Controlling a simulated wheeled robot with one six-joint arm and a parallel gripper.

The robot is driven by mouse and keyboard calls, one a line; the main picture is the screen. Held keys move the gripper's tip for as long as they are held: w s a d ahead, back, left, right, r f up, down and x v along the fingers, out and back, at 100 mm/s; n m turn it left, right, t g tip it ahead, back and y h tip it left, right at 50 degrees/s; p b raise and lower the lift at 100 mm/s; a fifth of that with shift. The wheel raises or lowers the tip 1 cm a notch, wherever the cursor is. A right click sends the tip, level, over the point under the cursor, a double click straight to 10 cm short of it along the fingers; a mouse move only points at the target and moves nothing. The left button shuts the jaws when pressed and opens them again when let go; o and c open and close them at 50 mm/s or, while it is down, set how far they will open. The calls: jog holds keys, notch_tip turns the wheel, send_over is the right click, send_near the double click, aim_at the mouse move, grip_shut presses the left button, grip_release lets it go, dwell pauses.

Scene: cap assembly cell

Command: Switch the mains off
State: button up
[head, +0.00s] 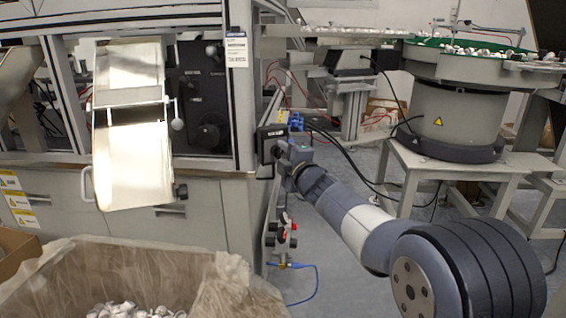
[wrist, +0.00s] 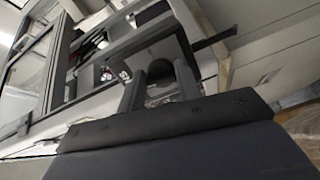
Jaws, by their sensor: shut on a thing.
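My gripper (head: 270,146) is at the right-hand corner post of the machine cabinet (head: 215,215) in the head view. In the wrist view its two grey fingers (wrist: 160,78) stand either side of a dark rounded knob (wrist: 159,69) and are shut on it. I cannot tell from these frames whether this knob is the mains switch or which way it is turned. My gripper and wrist hide that spot in the head view. Lower on the cabinet's right side are red and black fittings (head: 284,229), apart from my gripper.
A lined box (head: 215,278) with small white caps stands in front of the cabinet. A sloping chute (head: 133,170) hangs on the cabinet front. A bowl feeder (head: 455,105) on a stand is at right. Black cables run behind my arm; a blue hose (head: 312,285) hangs low.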

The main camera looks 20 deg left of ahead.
jog(key=shift+n+b, duration=0.45)
jog(key=shift+n, duration=0.55)
jog(key=o, duration=1)
jog(key=shift+c, duration=0.2)
jog(key=shift+s, duration=0.1)
jog(key=v, duration=1)
jog(key=shift+s+d, duration=0.2)
jog(key=shift+s, duration=0.05)
